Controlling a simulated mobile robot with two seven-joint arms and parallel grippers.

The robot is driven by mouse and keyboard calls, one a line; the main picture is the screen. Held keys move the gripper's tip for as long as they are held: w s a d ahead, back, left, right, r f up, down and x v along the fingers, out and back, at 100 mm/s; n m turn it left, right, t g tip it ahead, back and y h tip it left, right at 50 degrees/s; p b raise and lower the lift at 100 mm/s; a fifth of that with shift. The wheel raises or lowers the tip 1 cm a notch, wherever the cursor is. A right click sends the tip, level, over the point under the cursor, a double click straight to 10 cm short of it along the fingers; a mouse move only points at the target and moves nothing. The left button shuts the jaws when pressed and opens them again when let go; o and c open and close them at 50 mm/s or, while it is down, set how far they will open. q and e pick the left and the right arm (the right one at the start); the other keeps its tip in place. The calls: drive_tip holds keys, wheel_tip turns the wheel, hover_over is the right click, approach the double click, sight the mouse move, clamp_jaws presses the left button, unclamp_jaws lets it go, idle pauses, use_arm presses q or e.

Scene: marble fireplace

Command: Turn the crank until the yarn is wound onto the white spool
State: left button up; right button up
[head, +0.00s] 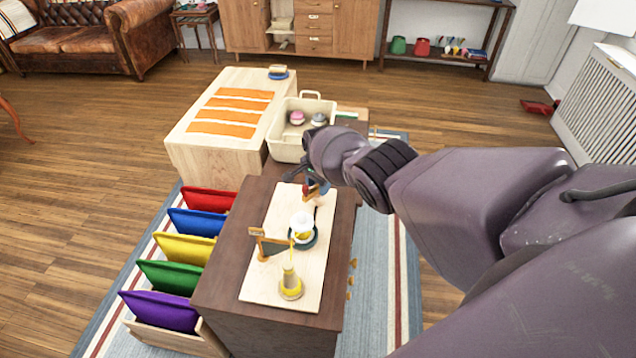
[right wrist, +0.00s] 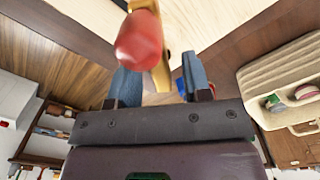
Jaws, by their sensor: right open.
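The white spool (head: 302,222) stands upright on a pale board (head: 262,284), with some yellow yarn low on it and a dark round base. A cone of yellow yarn (head: 290,283) stands at the board's near end, beside a wooden yarn guide (head: 262,243). The crank's red knob (head: 307,188) is at the far end, partly hidden by my right gripper (head: 316,186). In the right wrist view, the red knob (right wrist: 138,40) and its yellow-orange arm (right wrist: 159,72) show at the open fingers (right wrist: 158,80); contact cannot be told. My left gripper is out of view.
The board lies on a dark brown cabinet (head: 232,255). Several coloured panels stand in a rack (head: 175,338) at its left. A cream bin (head: 284,150) and a pale wooden bench (head: 215,150) with orange strips are beyond. Open floor lies farther left.

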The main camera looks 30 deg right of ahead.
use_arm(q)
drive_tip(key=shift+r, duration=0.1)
use_arm(e)
drive_tip(key=shift+r, duration=0.15)
wheel_tip(320, 180, up, 5)
drive_tip(key=p, duration=0.4)
drive_tip(key=shift+r+p, duration=0.15)
drive_tip(key=shift+p, duration=0.15)
drive_tip(key=shift+r+p, duration=0.3)
drive_tip(key=shift+r, duration=1.15)
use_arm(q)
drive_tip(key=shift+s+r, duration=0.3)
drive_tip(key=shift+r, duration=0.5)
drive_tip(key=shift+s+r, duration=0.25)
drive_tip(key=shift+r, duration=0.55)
use_arm(e)
drive_tip(key=shift+r, duration=1.15)
